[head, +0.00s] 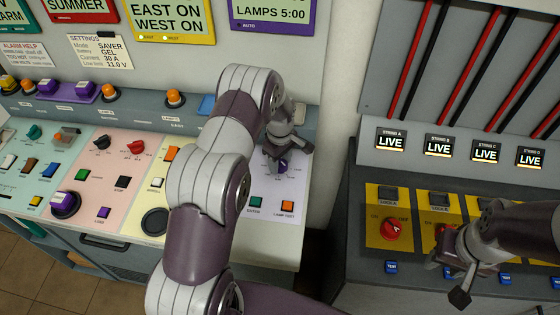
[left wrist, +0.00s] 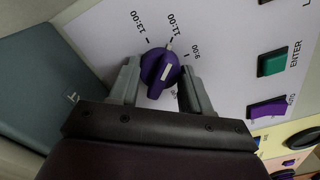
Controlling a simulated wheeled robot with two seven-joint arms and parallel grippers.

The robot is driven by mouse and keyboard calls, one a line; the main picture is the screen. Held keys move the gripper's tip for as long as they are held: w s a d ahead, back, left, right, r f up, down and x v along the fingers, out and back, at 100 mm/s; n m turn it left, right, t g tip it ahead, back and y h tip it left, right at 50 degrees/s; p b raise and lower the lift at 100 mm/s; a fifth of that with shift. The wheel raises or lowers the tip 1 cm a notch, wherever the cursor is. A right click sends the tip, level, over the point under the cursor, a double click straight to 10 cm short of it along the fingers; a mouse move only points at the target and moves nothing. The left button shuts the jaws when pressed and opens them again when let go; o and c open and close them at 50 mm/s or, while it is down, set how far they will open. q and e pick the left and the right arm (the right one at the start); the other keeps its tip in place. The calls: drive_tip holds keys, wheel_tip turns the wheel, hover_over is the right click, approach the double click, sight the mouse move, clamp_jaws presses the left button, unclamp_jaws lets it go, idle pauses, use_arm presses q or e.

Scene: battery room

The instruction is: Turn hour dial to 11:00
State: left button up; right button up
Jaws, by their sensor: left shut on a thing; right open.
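The purple hour dial (left wrist: 160,72) has a raised grip with a white line and sits on a pale panel in the left wrist view. Labels 13:00, 11:00 and 9:00 curve around it; another label is partly hidden. The upper end of its grip points about at the 11:00 mark. My left gripper (left wrist: 158,78) is shut on the dial, one finger on each side. In the head view the dial (head: 283,166) shows small below my left gripper (head: 284,150).
A green ENTER button (left wrist: 271,62) and a purple button (left wrist: 267,108) lie right of the dial in the left wrist view. A red rotary switch (head: 393,229) stands left of my right gripper. Several LIVE displays (head: 391,140) line the cabinet above.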

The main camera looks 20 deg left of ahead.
sight(281, 160)
idle(0.4)
use_arm(q)
drive_tip(key=o, duration=1.1)
drive_tip(key=shift+d, duration=0.1)
drive_tip(key=shift+c, duration=0.2)
drive_tip(key=shift+r, duration=0.1)
drive_tip(key=shift+r, duration=0.3)
wheel_tip(281, 160, up, 12)
drive_tip(key=b, duration=0.3)
